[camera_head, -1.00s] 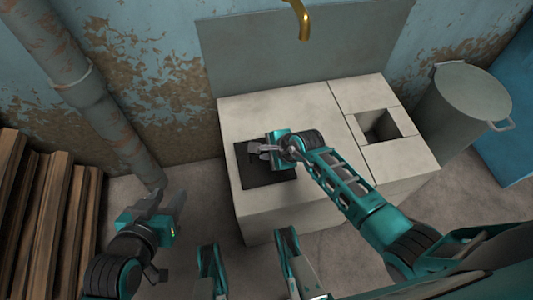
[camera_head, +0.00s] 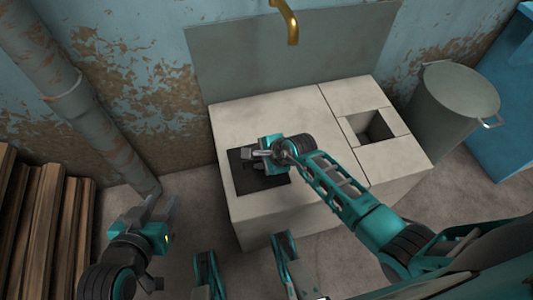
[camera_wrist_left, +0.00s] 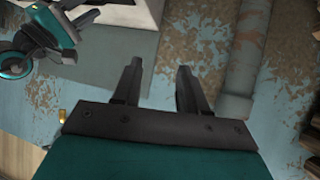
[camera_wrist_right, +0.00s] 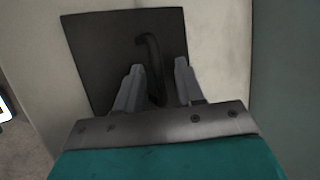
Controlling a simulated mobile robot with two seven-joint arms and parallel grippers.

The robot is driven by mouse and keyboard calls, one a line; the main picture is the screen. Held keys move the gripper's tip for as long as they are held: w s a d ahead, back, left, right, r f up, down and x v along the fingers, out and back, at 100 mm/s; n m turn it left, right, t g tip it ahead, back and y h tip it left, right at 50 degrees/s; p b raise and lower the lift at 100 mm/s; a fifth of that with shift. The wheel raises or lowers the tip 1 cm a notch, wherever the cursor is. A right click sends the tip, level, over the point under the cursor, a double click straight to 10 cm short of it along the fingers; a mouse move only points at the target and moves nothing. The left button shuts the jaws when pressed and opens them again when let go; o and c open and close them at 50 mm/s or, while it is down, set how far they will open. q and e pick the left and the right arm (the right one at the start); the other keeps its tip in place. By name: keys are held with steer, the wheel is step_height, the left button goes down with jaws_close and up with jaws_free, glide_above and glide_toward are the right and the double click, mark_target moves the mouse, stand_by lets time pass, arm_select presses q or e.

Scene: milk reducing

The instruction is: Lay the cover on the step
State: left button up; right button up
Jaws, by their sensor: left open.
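A dark square cover (camera_head: 262,183) lies flat at the left of the top of a light stone block (camera_head: 310,115); I cannot tell whether this block is the step. The right wrist view shows the cover (camera_wrist_right: 95,50) with a dark bent handle (camera_wrist_right: 150,50) standing up from it. My right gripper (camera_head: 248,157) is over the cover. Its fingers (camera_wrist_right: 158,68) are apart, one on each side of the handle, with gaps showing. My left gripper (camera_head: 161,207) is open and empty, left of the block; its fingers (camera_wrist_left: 160,66) also show in the left wrist view.
A square opening (camera_head: 370,127) is in the block's right part. A grey bin (camera_head: 450,110) stands to the right, a pipe (camera_head: 85,110) and wooden planks (camera_head: 45,220) to the left. A brass spout (camera_head: 289,22) hangs above the block.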

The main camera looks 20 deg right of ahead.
steer(key=p+v, duration=0.2)
steer(key=v, duration=0.3)
steer(key=shift+r+p, duration=0.1)
steer(key=shift+p, duration=0.2)
steer(key=s+a+r+m+t+y+p, duration=0.15)
steer(key=r+m+t, duration=0.35)
steer(key=r+m, duration=0.6)
steer(key=s+a+r+m+t+y+p, duration=0.1)
steer(key=s+r+m+t+y, duration=0.25)
steer(key=r+m, duration=0.8)
arm_select(q)
steer(key=r, duration=0.1)
steer(key=a+r, duration=0.1)
steer(key=r, duration=0.1)
steer(key=shift+s+a, duration=0.2)
steer(key=shift+s, duration=0.1)
arm_select(e)
steer(key=s+d+f+m+g+h, duration=0.2)
steer(key=f+m, duration=0.3)
steer(key=m, duration=1)
steer(key=s+d+f+m+g+h, duration=0.1)
steer(key=s+d+f+m+h, duration=0.2)
steer(key=m, duration=1.1)
step_height(320, 180, down, 3)
steer(key=shift+s+d+r+m+g+h, duration=0.2)
steer(key=shift+s+d+m+g+h, duration=0.3)
steer(key=shift+s, duration=0.55)
